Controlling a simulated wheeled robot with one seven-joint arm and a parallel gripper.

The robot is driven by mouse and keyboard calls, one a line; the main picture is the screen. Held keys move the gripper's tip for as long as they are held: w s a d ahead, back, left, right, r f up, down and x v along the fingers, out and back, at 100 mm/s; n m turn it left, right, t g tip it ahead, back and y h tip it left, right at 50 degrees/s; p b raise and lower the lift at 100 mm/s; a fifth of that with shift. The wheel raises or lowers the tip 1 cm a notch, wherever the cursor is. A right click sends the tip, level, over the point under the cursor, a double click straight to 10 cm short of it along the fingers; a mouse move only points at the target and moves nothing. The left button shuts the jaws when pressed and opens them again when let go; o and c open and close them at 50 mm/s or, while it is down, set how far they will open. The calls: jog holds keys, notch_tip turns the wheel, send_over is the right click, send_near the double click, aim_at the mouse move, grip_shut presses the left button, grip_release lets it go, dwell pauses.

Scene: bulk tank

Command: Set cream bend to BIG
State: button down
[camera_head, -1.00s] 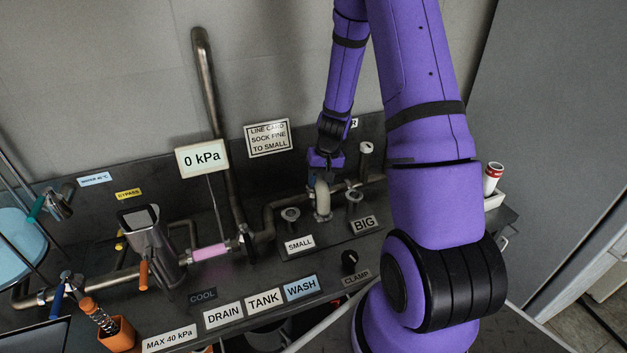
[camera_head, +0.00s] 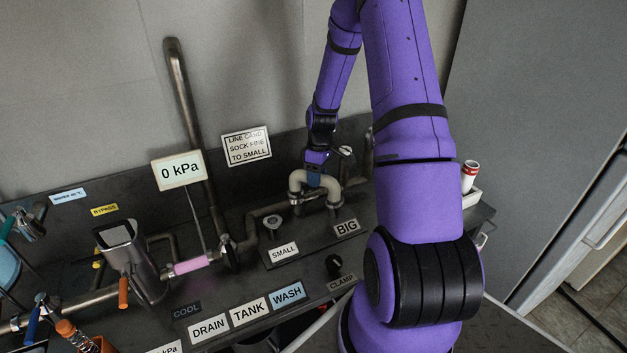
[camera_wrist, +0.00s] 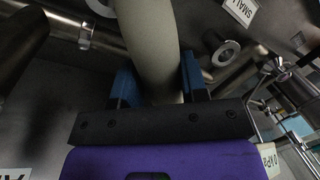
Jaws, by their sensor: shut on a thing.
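The cream bend (camera_head: 298,185) is a pale U-shaped pipe on the bench panel. Its left leg comes down at the middle port and its right leg at the port behind the BIG label (camera_head: 346,228). I cannot tell whether both ends are fully seated. My gripper (camera_head: 314,177) is shut on the top of the bend from above. In the wrist view the bend (camera_wrist: 152,40) runs between the blue fingers of my gripper (camera_wrist: 158,85). The port by the SMALL label (camera_head: 282,252) is uncovered (camera_head: 272,222); its flange shows in the wrist view (camera_wrist: 226,53).
A CLAMP knob (camera_head: 334,264) sits in front of the panel. A gauge sign (camera_head: 179,171) reads 0 kPa. A card (camera_head: 247,146) reads "LINE CARD SOCK FINE TO SMALL". Metal pipes and a steel jug-like vessel (camera_head: 122,250) stand left. A red-and-white can (camera_head: 469,176) is right.

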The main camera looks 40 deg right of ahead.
jog(key=shift+w+d+n, duration=0.4)
jog(key=shift+d+n, duration=0.3)
jog(key=shift+n, duration=0.5)
jog(key=c, duration=0.7)
grip_release()
jog(key=shift+o, duration=0.2)
jog(key=shift+r, duration=0.1)
notch_tip(320, 180, up, 10)
jog(key=w+d, duration=0.1)
jog(key=shift+w+d+r, duration=0.2)
jog(key=shift+d, duration=0.15)
